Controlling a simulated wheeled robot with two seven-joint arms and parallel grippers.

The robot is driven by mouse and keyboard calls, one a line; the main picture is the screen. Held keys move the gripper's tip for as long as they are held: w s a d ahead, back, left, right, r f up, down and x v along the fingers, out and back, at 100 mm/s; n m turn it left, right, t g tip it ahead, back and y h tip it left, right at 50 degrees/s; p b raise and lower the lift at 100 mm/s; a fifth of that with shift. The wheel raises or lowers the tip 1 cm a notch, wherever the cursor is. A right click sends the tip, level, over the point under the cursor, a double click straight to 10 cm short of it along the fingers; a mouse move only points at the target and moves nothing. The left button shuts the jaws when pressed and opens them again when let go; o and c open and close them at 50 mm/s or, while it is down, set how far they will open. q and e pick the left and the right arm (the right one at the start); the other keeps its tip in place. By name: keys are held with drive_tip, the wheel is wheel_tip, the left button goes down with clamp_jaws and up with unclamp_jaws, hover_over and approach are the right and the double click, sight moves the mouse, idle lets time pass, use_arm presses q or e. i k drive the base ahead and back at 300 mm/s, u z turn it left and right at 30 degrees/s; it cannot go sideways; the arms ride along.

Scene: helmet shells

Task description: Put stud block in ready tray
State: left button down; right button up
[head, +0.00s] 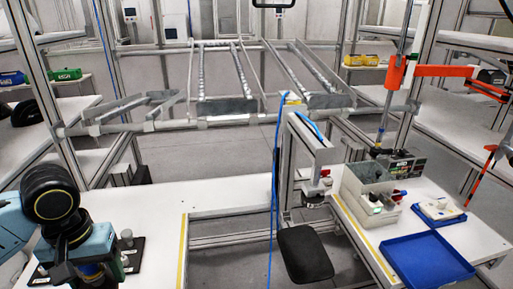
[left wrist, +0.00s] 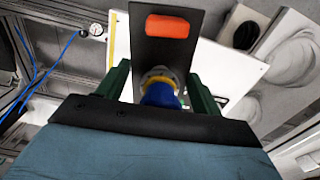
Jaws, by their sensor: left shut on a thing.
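In the left wrist view, my left gripper (left wrist: 160,78) has two green fingers closed around a blue part (left wrist: 160,95) with a yellow band and a grey top. I cannot tell for sure that this is the stud block. A dark plate with an orange block (left wrist: 168,26) lies beyond the fingertips. In the head view, my left gripper (head: 92,270) is low over the left white table, largely hidden by my arm. A black board (head: 134,262) with dark knobs is beside it. A flat blue tray (head: 428,262), perhaps the ready tray, is on the right table. My right gripper is not in view.
The left white table (head: 150,222) is clear toward its far side. A press frame (head: 305,150) and a black stool (head: 305,253) stand between the tables.

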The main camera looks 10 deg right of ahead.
sight(424, 261)
drive_tip(key=z, duration=0.45)
drive_tip(key=k, duration=1.1)
drive_tip(key=z, duration=1.5)
drive_tip(key=i, duration=1.3)
drive_tip(key=u, duration=0.4)
drive_tip(key=k, duration=0.5)
drive_tip(key=z, duration=0.85)
drive_tip(key=i, duration=0.7)
drive_tip(key=u, duration=0.35)
